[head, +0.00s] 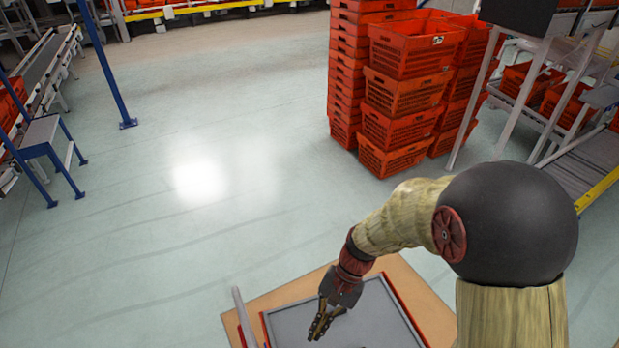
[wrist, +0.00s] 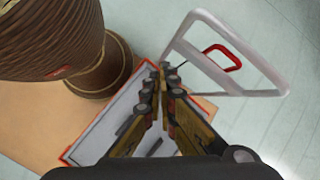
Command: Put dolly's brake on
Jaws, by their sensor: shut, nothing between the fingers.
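A pale frame (wrist: 255,93), which looks like the dolly's handle, stands right of my gripper in the wrist view. A red loop (wrist: 232,69) with a thin dark rod shows inside it and may be the brake lever; whether it is on or off I cannot tell. My gripper (wrist: 162,72) is shut and empty, left of the loop and apart from it. In the head view my gripper (head: 318,332) hangs over a grey panel (head: 375,318) with red edging. A pale upright bar (head: 242,312) at the panel's left may be the same frame, seen edge-on.
A tan board (head: 425,300) surrounds the grey panel. Tall stacks of orange totes (head: 400,95) stand beyond my arm, with a metal rack (head: 530,90) at the right. A blue post (head: 105,65) and blue step (head: 45,135) are at the left. The middle floor is clear.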

